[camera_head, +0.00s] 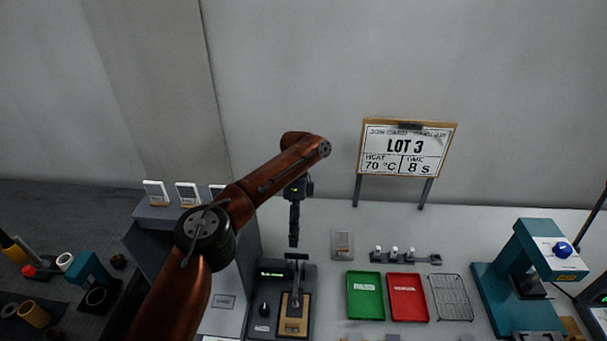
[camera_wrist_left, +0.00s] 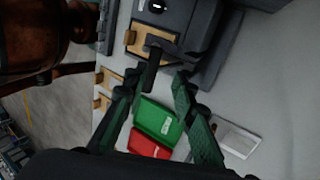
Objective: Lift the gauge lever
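The gauge (camera_head: 272,272) is a dark grey bench unit with a small green-lit display and a tan plate, at the lower middle of the head view. In the left wrist view its dark body (camera_wrist_left: 190,25) is at the top. A dark bar, seemingly the gauge lever (camera_wrist_left: 151,72), sticks out over the tan plate between my fingers. My left gripper (camera_head: 294,240) points down above the gauge in the head view. In the left wrist view it (camera_wrist_left: 158,84) is open, fingers apart on either side of the bar; contact cannot be told. My right gripper is out of view.
A green tray (camera_head: 365,297), a red tray (camera_head: 408,298) and a wire rack (camera_head: 451,298) lie right of the gauge. A teal press (camera_head: 525,270) stands farther right. A LOT 3 sign (camera_head: 405,150) stands behind. A grey cabinet (camera_head: 160,235) is left of the gauge.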

